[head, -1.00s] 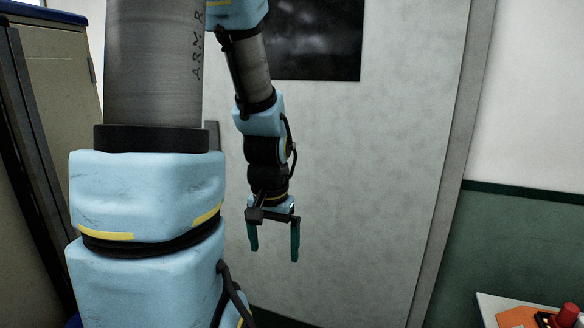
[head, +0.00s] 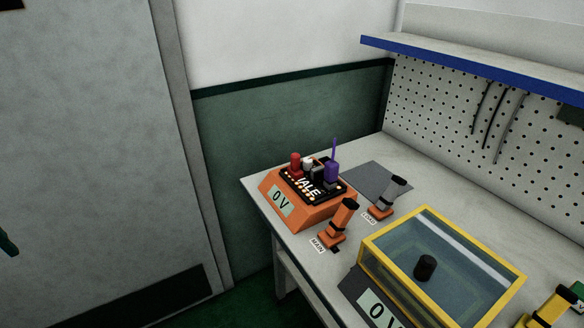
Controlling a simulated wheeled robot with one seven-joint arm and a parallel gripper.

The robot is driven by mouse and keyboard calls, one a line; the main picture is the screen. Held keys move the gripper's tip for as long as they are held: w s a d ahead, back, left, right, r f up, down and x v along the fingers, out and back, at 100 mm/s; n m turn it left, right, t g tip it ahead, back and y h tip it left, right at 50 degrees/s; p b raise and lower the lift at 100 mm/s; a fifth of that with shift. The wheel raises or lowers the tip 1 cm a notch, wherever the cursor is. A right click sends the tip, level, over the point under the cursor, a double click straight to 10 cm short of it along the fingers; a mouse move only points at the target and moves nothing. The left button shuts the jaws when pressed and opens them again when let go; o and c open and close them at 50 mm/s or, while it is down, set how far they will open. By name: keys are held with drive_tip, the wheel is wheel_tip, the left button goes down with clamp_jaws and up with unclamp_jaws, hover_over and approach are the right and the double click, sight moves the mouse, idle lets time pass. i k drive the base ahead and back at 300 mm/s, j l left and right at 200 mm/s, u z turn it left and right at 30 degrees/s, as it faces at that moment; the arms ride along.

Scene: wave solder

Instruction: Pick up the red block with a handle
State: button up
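A small upright red piece (head: 295,166) stands at the left on the black top of an orange box with a "0V" display (head: 303,216), on the workbench. It looks like a block with a narrower upper part, but it is too small to be sure of a handle.
Levers labelled MAIN (head: 338,222) and LOAD (head: 386,198) stand to the right. A yellow-framed clear box (head: 440,262) is nearer. A blue-edged shelf (head: 480,75) overhangs the bench.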

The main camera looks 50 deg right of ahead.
sight(294, 172)
drive_tip(key=z, duration=1.7)
drive_tip(key=i+u, duration=0.3)
drive_tip(key=i, duration=0.25)
drive_tip(key=i+l+u, duration=0.3)
drive_tip(key=i, duration=0.2)
drive_tip(key=j, duration=0.1)
